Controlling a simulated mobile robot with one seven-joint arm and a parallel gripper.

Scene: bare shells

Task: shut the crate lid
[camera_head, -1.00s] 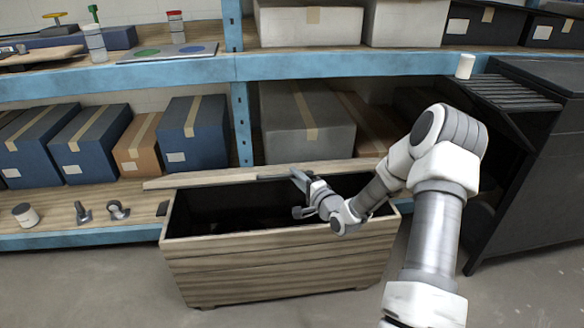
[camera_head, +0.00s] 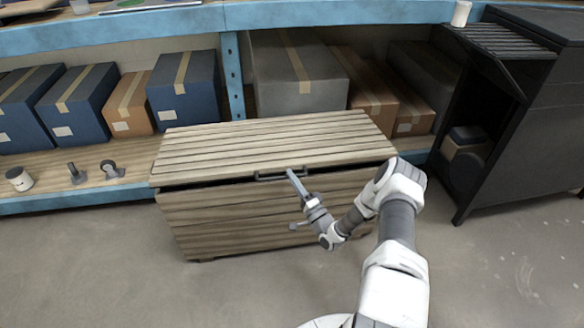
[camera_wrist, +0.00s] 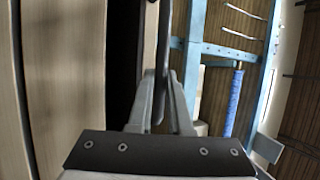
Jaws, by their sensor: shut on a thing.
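The wooden crate (camera_head: 270,218) stands on the floor in front of the shelf. Its slatted lid (camera_head: 270,138) lies over the top, with a narrow dark gap along the front edge. A dark bar handle (camera_head: 284,174) is on the lid's front edge. My gripper (camera_head: 293,176) is at this handle, shut on it. In the wrist view my gripper's fingers (camera_wrist: 163,100) close around the dark handle (camera_wrist: 164,55), beside the dark gap. The exact contact at the fingertips is partly hidden.
Blue shelving (camera_head: 330,12) with cardboard boxes (camera_head: 186,86) stands close behind the crate. A black cabinet (camera_head: 530,120) stands at the right. The grey floor (camera_head: 100,270) in front and to the left of the crate is clear.

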